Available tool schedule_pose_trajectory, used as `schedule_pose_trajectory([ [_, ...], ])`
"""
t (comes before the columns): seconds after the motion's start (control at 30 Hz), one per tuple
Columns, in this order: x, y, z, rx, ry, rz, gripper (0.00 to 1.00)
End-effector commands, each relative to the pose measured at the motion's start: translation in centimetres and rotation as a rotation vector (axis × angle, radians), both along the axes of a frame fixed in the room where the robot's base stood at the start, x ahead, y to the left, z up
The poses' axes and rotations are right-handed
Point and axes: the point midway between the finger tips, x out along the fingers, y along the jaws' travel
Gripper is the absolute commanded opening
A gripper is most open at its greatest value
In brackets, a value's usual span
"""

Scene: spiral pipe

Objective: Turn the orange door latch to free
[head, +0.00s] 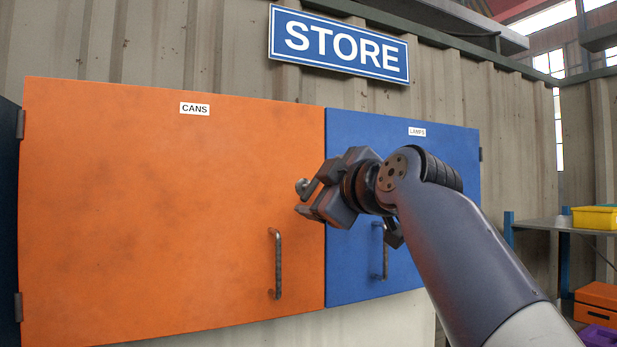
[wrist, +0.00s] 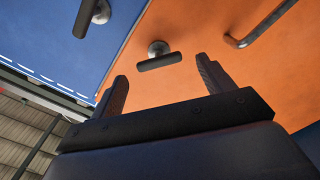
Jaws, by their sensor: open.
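The orange door (head: 150,215), labelled CANS, is closed. Its latch (wrist: 158,57) is a dark bar on a round metal base, near the seam with the blue door. In the head view the latch (head: 301,187) shows as a small grey knob partly behind my gripper. My gripper (head: 308,198) is open and empty in front of the door's right edge. In the wrist view the latch appears between and just beyond the fingertips of my gripper (wrist: 161,70). Contact cannot be told.
A bar handle (head: 277,264) is on the orange door below the latch. The blue door (head: 440,180), labelled LAMPS, adjoins it, with its own handle (head: 384,252) and latch (wrist: 95,14). A shelf with a yellow bin (head: 595,217) stands at right.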

Motion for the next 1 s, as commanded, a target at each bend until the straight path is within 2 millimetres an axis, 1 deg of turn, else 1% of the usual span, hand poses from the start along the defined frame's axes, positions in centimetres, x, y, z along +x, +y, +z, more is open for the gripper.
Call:
schedule_pose_trajectory([
  [0.03, 1.0, 0.4, 0.4, 0.000, 0.003, 0.002, 0.76],
  [0.1, 1.9, 0.9, 0.3, 0.001, 0.001, 0.002, 0.76],
  [0.2, 3.1, 1.3, 0.3, 0.001, 0.001, 0.001, 0.76],
  [0.3, 3.7, 1.6, 0.2, 0.000, -0.001, -0.001, 0.76],
  [0.4, 4.0, 1.7, 0.1, 0.000, -0.001, -0.001, 0.76],
  [0.63, 4.1, 1.7, 0.0, 0.000, -0.001, -0.001, 0.76],
  [0.67, 4.1, 1.7, 0.0, 0.000, -0.001, -0.001, 0.75],
  [1.0, 4.0, 1.7, 0.0, 0.000, -0.001, -0.001, 0.47],
])
